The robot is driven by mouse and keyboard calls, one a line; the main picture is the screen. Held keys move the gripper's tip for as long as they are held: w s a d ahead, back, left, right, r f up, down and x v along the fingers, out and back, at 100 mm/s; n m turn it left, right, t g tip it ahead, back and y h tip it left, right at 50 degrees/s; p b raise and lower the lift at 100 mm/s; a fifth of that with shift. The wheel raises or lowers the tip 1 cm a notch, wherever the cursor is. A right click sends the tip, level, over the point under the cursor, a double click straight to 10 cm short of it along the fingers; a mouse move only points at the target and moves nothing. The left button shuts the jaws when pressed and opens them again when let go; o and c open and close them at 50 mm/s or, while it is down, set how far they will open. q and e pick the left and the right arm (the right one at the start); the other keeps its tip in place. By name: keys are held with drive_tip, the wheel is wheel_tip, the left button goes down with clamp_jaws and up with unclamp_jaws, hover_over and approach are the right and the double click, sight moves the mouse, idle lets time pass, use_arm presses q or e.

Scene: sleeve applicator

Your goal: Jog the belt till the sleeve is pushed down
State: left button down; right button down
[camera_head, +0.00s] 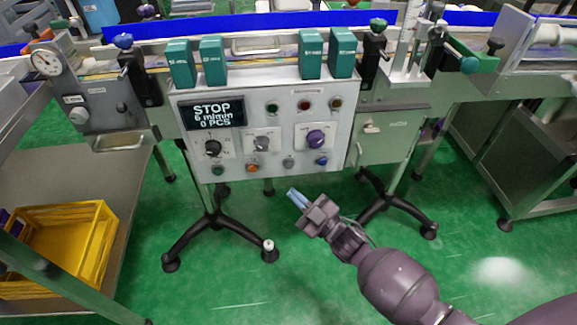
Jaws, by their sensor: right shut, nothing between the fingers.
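A grey control panel (232,168) hangs on the front of the machine. Its display (212,114) reads "STOP", "6 m/min", "0 PCS". Below are a black knob (213,148), a grey knob (262,143), a purple knob (315,138) and a row of small coloured buttons, among them a blue one (321,161). The conveyor belt line (270,62) runs behind the panel; I cannot make out a sleeve. My right gripper (297,198) is shut and empty, below the panel's lower edge and apart from it. My left gripper is not in view.
Several green boxes (181,64) stand along the line above the panel. Black tripod feet (213,222) stand on the green floor. A yellow crate (108,222) is at lower left on a grey shelf. A post with clamps (408,45) rises at the upper right.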

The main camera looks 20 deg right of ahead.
sight(289, 165)
use_arm(q)
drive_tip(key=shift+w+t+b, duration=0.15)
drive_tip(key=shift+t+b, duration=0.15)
drive_tip(key=shift+b, duration=0.3)
use_arm(e)
drive_tip(key=shift+w+d, duration=0.25)
drive_tip(key=shift+w, duration=0.7)
drive_tip(key=shift+w+d, duration=0.3)
drive_tip(key=shift+w, duration=0.65)
drive_tip(key=shift+w+d, duration=0.25)
drive_tip(key=shift+w, duration=0.7)
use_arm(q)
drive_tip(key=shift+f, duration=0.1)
use_arm(e)
drive_tip(key=shift+w, duration=0.2)
drive_tip(key=shift+w+d, duration=0.15)
drive_tip(key=shift+w, duration=0.05)
